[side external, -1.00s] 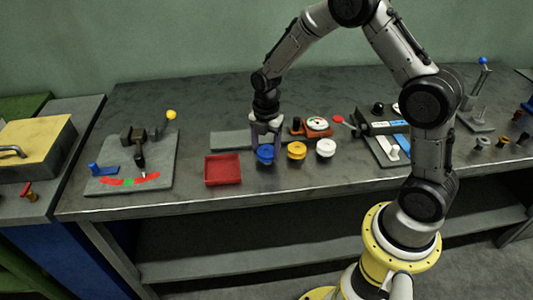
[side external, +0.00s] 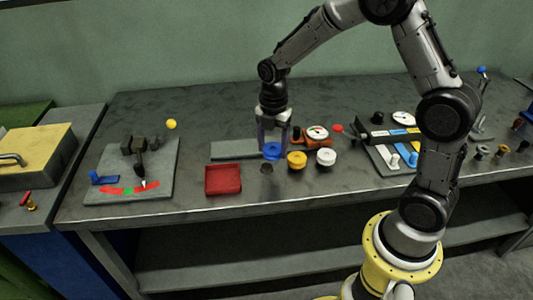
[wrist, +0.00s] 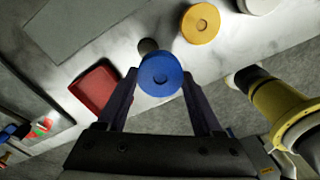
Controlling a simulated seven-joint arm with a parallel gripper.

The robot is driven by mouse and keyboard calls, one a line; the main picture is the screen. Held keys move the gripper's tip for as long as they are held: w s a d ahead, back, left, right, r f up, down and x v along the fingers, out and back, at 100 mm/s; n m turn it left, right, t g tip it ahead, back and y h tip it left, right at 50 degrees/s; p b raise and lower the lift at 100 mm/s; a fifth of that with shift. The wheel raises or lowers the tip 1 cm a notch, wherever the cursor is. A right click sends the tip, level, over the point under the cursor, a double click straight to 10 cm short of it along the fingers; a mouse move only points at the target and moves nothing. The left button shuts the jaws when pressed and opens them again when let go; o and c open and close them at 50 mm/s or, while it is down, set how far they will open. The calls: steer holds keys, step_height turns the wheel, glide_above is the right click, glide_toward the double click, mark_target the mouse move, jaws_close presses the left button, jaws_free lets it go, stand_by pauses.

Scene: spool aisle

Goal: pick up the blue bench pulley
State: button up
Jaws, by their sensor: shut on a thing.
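The blue bench pulley (side external: 272,151) is a round blue spool held between the fingers of my gripper (side external: 273,138). It is raised above the bench, with a dark round spot (side external: 266,169) below it on the bench top.
A yellow pulley (side external: 297,160) and a white pulley (side external: 326,157) stand close on the right. A red tray (side external: 223,180) lies to the left. A gauge device (side external: 317,134) is behind. The bench front is clear.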

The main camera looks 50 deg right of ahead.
steer(key=s+a+r, duration=0.1)
steer(key=s+r, duration=0.6)
steer(key=s, duration=0.4)
steer(key=shift+s+a, duration=0.15)
steer(key=shift+s, duration=0.15)
steer(key=shift+r, duration=0.1)
steer(key=w+a+f, duration=0.1)
steer(key=w+a, duration=0.2)
steer(key=w, duration=0.7)
steer(key=w+a+f, duration=0.1)
steer(key=w+a, duration=0.1)
steer(key=w, duration=0.8)
steer(key=shift+w+a+f, duration=0.2)
steer(key=shift+a+f, duration=0.3)
steer(key=shift+f, duration=1.25)
steer(key=shift+w+a+f, duration=0.15)
steer(key=shift+a+f, duration=0.3)
steer(key=shift+f, duration=1.3)
steer(key=shift+w+a+f, duration=0.2)
steer(key=shift+a+f, duration=0.3)
steer(key=shift+f, duration=1.25)
